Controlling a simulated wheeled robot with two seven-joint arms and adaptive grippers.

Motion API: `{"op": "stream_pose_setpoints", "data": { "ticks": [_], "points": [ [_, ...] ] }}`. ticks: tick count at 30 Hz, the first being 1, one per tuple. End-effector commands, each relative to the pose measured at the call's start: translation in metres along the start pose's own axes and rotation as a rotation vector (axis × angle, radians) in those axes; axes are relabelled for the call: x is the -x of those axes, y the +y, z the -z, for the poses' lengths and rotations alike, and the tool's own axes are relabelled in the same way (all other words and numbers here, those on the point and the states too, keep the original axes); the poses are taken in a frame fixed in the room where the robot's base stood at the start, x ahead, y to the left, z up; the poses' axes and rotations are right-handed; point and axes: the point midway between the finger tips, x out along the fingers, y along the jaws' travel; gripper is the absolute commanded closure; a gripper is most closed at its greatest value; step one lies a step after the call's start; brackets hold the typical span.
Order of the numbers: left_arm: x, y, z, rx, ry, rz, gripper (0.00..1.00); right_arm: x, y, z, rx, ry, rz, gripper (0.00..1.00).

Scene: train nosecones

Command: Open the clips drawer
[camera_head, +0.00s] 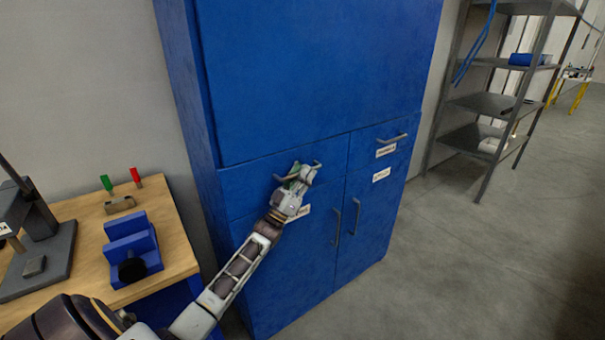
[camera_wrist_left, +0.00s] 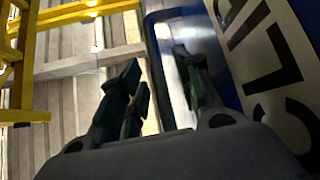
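The clips drawer (camera_head: 240,182) is the left drawer of the blue cabinet; its front looks flush with the cabinet. Its bar handle (camera_head: 317,164) is partly hidden by my left gripper (camera_head: 296,175). In the left wrist view, a label (camera_wrist_left: 270,60) reading "CLIP", cut off by the frame, is on the drawer front. The handle (camera_wrist_left: 159,75) runs between the spread fingers of my left gripper (camera_wrist_left: 165,92). One finger is on the drawer side of the bar, the others on the outer side with a gap. My right gripper is not in view.
Another labelled drawer with a handle (camera_head: 392,139) is to the right. Cabinet doors with upright handles (camera_head: 337,222) are below. A wooden table (camera_head: 172,232) with a blue block fixture (camera_head: 133,245) stands left. Metal shelving (camera_head: 485,103) stands right. The floor before the cabinet is clear.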

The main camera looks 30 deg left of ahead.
Motion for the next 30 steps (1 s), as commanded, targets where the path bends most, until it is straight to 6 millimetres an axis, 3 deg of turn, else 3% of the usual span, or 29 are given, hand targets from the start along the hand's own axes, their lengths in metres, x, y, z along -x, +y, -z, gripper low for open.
{"op": "stream_pose_setpoints", "data": {
  "ticks": [10, 18, 30],
  "points": [
    [-0.0014, -0.0001, -0.0003, 0.000, -0.001, 0.000, 0.66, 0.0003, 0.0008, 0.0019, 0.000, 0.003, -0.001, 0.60],
    [-0.0013, -0.0001, -0.0002, 0.000, -0.001, 0.000, 1.00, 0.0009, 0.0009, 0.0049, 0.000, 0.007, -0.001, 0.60],
    [-0.0011, 0.0012, -0.0004, 0.000, -0.001, 0.000, 1.00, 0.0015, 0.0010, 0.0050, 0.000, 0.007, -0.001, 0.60]
  ]
}}
